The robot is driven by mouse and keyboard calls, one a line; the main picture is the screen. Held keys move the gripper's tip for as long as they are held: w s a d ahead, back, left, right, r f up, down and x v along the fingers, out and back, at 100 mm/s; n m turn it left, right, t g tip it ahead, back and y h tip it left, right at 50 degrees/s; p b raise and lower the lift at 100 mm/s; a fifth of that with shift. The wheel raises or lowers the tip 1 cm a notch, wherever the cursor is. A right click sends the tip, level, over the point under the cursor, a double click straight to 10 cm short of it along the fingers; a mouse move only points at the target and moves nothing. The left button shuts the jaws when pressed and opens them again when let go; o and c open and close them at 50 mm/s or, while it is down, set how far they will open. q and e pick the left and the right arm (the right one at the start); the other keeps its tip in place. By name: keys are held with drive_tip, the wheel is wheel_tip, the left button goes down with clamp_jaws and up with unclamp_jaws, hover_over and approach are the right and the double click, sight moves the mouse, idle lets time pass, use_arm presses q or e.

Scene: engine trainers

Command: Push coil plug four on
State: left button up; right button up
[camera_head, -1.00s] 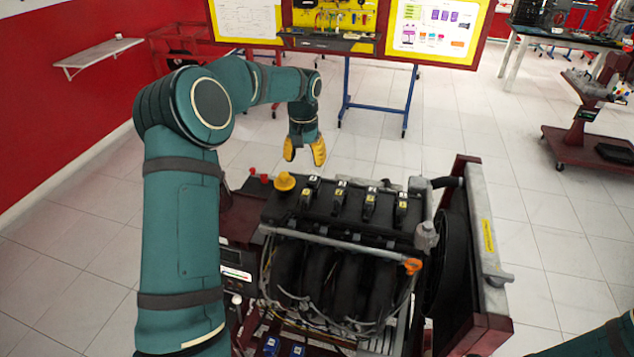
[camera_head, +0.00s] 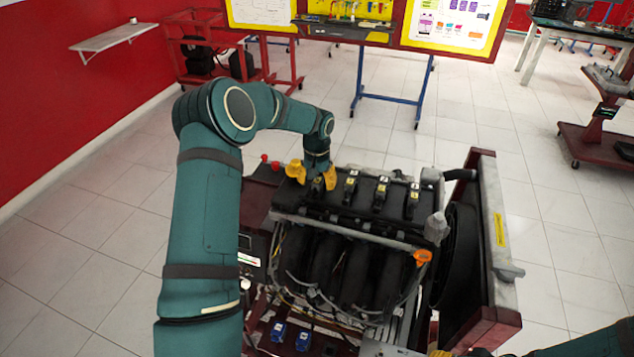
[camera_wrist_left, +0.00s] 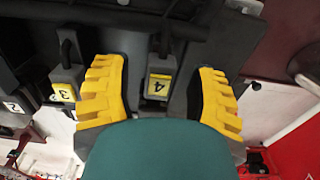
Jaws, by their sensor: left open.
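Coil plug four (camera_wrist_left: 158,85), a dark connector with a yellow label reading 4, shows in the left wrist view between the two yellow fingers of my left gripper. A gap is visible on both sides of it, so the gripper is open around it and not closed on it. In the head view my left gripper (camera_head: 316,180) is down over the left end of the engine's top cover, where it mostly hides this plug. I cannot tell how far the plug is seated. My right arm (camera_head: 585,344) enters at the bottom right; its jaws are not clear.
The other labelled coil plugs, such as plug three (camera_wrist_left: 64,90), stand in a row beside plug four.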

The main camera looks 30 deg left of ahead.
use_arm(q)
drive_tip(key=shift+f, duration=0.25)
clamp_jaws()
